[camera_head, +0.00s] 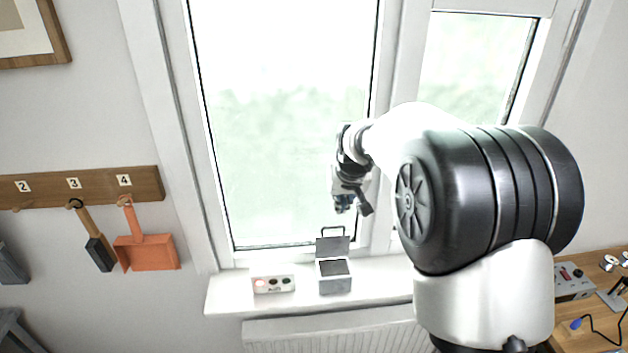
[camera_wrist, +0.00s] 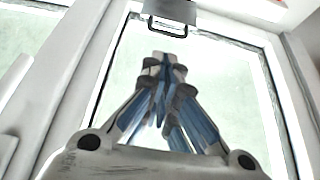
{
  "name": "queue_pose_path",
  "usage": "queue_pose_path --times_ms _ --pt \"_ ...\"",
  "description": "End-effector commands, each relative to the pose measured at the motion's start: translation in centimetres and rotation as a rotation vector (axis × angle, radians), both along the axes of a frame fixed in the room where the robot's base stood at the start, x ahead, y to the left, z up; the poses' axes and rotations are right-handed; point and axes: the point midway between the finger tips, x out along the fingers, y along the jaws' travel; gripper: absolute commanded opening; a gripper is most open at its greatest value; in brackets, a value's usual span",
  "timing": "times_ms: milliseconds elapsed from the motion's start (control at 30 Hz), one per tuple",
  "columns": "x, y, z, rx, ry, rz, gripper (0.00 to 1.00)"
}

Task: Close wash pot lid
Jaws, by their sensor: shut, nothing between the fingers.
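The wash pot (camera_head: 335,286) is a small grey box on the white window sill. Its lid (camera_head: 332,246) stands open, raised at the back edge, with a dark loop handle (camera_head: 332,231) on top. In the wrist view the lid (camera_wrist: 172,11) shows at the top edge with its handle (camera_wrist: 168,27) pointing down the picture. My gripper (camera_head: 352,205) hangs above the lid and slightly to its right, apart from it. In the wrist view its fingers (camera_wrist: 168,62) come together, shut and empty, with the handle beyond their tips.
A small panel (camera_head: 273,284) with a red light and dark buttons sits left of the pot on the sill (camera_head: 235,292). The window stands behind. A radiator (camera_head: 330,335) is below. A wooden bench (camera_head: 595,325) with a grey device is at right. Brushes and an orange dustpan (camera_head: 147,252) hang at left.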

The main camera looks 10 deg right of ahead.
Motion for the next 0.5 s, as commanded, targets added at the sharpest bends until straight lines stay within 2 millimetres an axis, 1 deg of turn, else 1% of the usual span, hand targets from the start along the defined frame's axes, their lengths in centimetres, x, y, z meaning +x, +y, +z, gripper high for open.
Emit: queue_pose_path --times_ms 33,67,233,500 --pt "0.7 -0.1 -0.1 0.0 0.001 -0.001 0.0" --pt "1.0 -0.1 -0.2 0.0 -0.001 -0.001 0.0" --pt "1.8 -0.1 -1.5 0.0 -0.001 0.0 0.0" --pt "4.0 0.0 -5.9 0.0 0.001 0.0 0.0"
